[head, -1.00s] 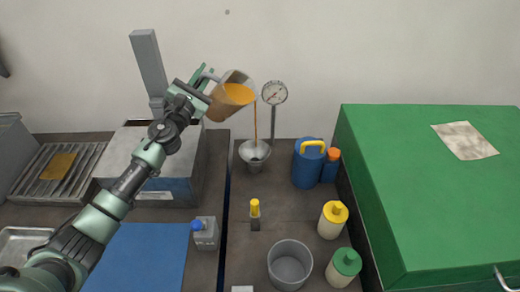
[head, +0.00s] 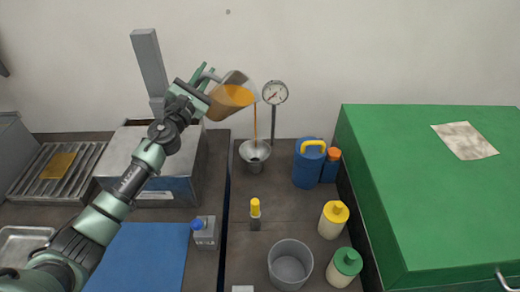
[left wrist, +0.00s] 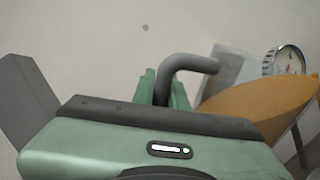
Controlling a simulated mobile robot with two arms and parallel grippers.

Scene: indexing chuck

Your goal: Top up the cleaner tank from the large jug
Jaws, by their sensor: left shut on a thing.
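A clear jug (head: 230,96) holds orange liquid and is tilted to the right, high above the bench. My left gripper (head: 203,82) is shut on its grey handle, which also shows in the left wrist view (left wrist: 188,64). A thin orange stream (head: 255,122) falls from the jug's lip into a grey metal funnel (head: 255,151) below. The orange liquid also shows at the right of the left wrist view (left wrist: 262,108). What is under the funnel is hard to make out. My right gripper is not in view.
A round dial gauge (head: 274,93) stands on a post behind the funnel. A blue drum (head: 308,165), yellow-capped bottle (head: 332,222), green-capped bottle (head: 343,265) and grey bucket (head: 290,268) stand to the right and front. A green cabinet (head: 430,200) bounds the right side.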

